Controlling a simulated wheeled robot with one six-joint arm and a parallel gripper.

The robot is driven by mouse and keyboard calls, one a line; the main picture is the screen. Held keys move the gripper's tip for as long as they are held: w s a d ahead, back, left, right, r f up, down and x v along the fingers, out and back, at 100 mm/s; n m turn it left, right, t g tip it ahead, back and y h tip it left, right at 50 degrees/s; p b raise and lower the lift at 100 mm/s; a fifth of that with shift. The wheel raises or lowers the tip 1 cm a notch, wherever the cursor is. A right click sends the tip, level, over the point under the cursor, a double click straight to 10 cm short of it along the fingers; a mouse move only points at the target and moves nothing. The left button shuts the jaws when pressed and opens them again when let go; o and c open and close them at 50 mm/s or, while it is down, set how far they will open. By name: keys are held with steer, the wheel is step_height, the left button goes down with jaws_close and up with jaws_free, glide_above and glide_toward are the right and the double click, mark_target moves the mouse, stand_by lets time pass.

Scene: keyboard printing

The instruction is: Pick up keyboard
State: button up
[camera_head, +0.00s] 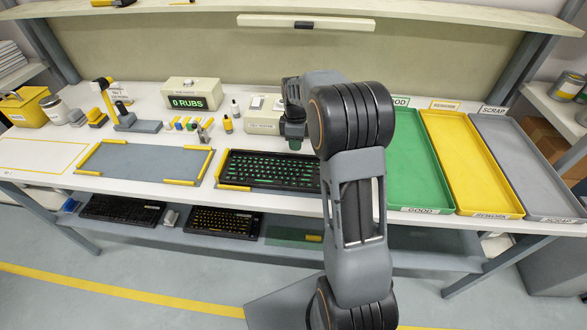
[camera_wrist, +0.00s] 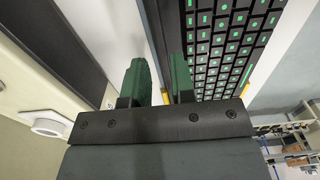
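A black keyboard (camera_head: 262,171) with green-marked keys lies on the white workbench, in a fixture with yellow corner pieces. Its right end is hidden behind my arm in the head view. In the wrist view its keys (camera_wrist: 225,45) fill the upper right. My gripper (camera_head: 295,143) points down at the keyboard's back edge in the head view. In the wrist view the two green fingers (camera_wrist: 164,82) stand apart with a narrow gap, and I see nothing clearly held between them. Whether the fingers touch the keyboard's edge cannot be told.
Green (camera_head: 408,165), yellow (camera_head: 472,170) and grey (camera_head: 530,170) trays stand on the right. An empty grey mat (camera_head: 145,162) lies left of the keyboard. A display box (camera_head: 192,93) and a white box (camera_head: 263,114) stand behind. Other keyboards (camera_head: 222,221) lie on the lower shelf.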

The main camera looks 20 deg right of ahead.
steer(key=shift+a+f, duration=0.1)
steer(key=shift+f, duration=2.5)
steer(key=shift+c, duration=0.2)
jaws_close()
